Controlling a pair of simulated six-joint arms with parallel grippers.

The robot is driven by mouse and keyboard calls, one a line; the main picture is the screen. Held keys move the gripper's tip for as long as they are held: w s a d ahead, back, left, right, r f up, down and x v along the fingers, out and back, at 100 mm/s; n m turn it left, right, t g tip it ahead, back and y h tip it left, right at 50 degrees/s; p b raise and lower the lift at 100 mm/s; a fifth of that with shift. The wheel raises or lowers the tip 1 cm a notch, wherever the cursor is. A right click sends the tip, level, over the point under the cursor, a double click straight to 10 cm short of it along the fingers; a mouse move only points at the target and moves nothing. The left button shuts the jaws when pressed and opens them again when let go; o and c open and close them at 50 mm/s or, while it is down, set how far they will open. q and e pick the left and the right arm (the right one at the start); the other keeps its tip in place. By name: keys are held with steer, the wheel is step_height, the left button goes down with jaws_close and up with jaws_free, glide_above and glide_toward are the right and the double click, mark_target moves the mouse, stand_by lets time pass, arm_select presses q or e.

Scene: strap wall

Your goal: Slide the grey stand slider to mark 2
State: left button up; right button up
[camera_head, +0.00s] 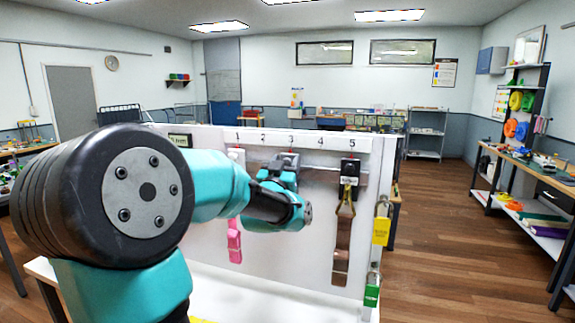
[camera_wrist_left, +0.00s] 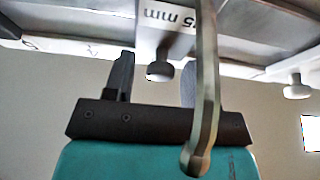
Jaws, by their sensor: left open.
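A white wall panel (camera_head: 318,238) carries a rail under the marks 1 to 5. A grey slider (camera_head: 286,160) sits on the rail near mark 3, partly hidden behind my left wrist. In the left wrist view a grey block with a label ending in "5 mm" (camera_wrist_left: 178,18) has a round knob (camera_wrist_left: 160,71) below it. My left gripper (camera_wrist_left: 157,66) is open, with its dark fingers on either side of that knob; I cannot tell whether they touch it. A grey metal bar (camera_wrist_left: 206,90) hangs close to the camera and hides part of the right finger.
A black slider (camera_head: 350,170) with a brown strap (camera_head: 342,245) hangs at mark 5. A pink strap (camera_head: 234,240) hangs near mark 1. A yellow padlock (camera_head: 381,230) and a green padlock (camera_head: 372,291) hang at the panel's right edge. Mark 2's stretch of rail is mostly hidden by my arm.

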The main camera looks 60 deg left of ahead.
arm_select(q)
jaws_close()
stand_by(0.4)
